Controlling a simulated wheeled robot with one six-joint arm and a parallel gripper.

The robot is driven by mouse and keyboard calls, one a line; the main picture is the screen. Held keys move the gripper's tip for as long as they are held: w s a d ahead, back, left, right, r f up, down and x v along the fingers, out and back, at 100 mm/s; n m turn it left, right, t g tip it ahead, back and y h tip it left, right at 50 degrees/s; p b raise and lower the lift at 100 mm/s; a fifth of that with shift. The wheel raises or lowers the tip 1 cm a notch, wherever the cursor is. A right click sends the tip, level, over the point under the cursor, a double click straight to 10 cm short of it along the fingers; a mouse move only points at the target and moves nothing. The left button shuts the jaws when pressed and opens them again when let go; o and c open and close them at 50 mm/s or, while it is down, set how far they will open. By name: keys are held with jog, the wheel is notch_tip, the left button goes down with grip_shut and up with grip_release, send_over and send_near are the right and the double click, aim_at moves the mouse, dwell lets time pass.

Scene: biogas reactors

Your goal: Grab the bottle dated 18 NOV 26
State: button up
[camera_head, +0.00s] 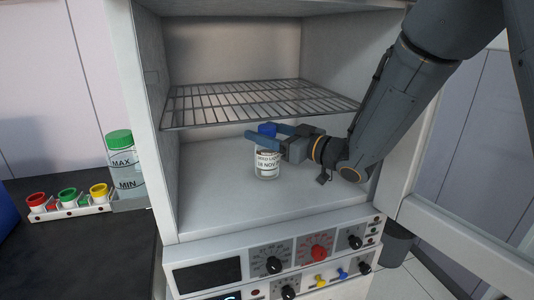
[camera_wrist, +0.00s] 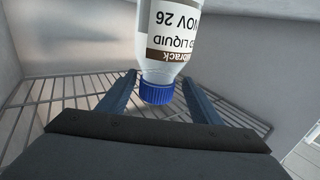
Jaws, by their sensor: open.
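A small clear bottle (camera_head: 267,165) with a blue cap stands upright on the floor of the open white cabinet. Its white label reads in part "18 NOV" in the head view. In the wrist view the bottle (camera_wrist: 168,45) appears upside down, with "NOV 26" and "D LIQUID" on its label. My gripper (camera_head: 265,137) is inside the cabinet, below the wire rack, with its blue fingers at the height of the cap. In the wrist view my gripper (camera_wrist: 158,88) is open, with the blue cap between the fingers and a gap on each side.
A wire rack (camera_head: 255,100) spans the cabinet just above my gripper. The open door (camera_head: 460,240) is at the right. A control panel (camera_head: 280,255) lies below the opening. A green-capped bottle (camera_head: 122,165) and a rack of coloured cups (camera_head: 70,205) stand outside, left.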

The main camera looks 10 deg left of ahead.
jog(key=p+x, duration=0.1)
jog(key=x, duration=0.3)
jog(key=shift+w+d+f, duration=0.1)
jog(key=shift+w+f, duration=0.05)
jog(key=shift+c, duration=0.4)
grip_shut()
